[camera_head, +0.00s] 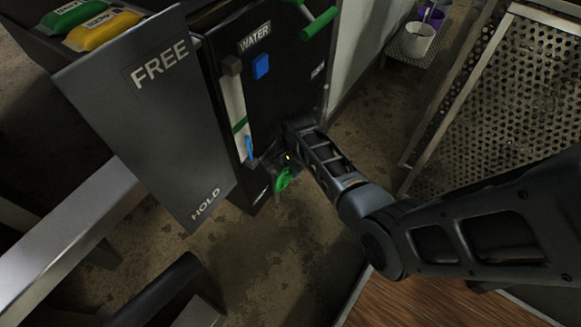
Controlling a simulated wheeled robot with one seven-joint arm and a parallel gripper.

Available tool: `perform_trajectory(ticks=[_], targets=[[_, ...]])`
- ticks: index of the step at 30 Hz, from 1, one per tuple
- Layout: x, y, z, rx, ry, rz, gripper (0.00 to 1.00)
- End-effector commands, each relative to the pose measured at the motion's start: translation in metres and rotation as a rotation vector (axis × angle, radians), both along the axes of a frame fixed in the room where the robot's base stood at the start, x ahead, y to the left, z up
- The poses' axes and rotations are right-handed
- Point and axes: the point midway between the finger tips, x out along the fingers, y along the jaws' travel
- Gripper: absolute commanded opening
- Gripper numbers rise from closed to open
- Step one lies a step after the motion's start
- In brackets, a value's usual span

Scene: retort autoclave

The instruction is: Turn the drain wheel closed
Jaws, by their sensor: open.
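A small green wheel (284,179), which looks like the drain wheel, sits low at the front lower corner of the black panel (285,85). My dark arm reaches in from the right, and my gripper (272,165) is at the wheel's upper side. The fingers are small, dark and partly hidden by my arm. The gripper is open. I cannot tell whether the fingers touch the wheel or are around its rim. Part of the wheel is hidden behind my gripper.
A grey plate marked FREE and HOLD (155,110) stands left of the panel. A blue WATER switch (261,66) and a green handle (318,23) are above. A perforated metal rack (500,100) stands right. Bare floor (270,260) lies below the wheel.

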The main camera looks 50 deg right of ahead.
Motion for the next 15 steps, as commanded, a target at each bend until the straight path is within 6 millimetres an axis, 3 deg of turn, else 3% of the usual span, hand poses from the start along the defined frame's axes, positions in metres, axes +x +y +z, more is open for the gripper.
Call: perform_trajectory(ticks=[3, 15], targets=[[0.0001, 0.0001, 0.0004, 0.000, 0.000, 0.000, 0.43], [-0.0006, 0.0003, 0.0001, 0.001, 0.001, 0.000, 0.04]])
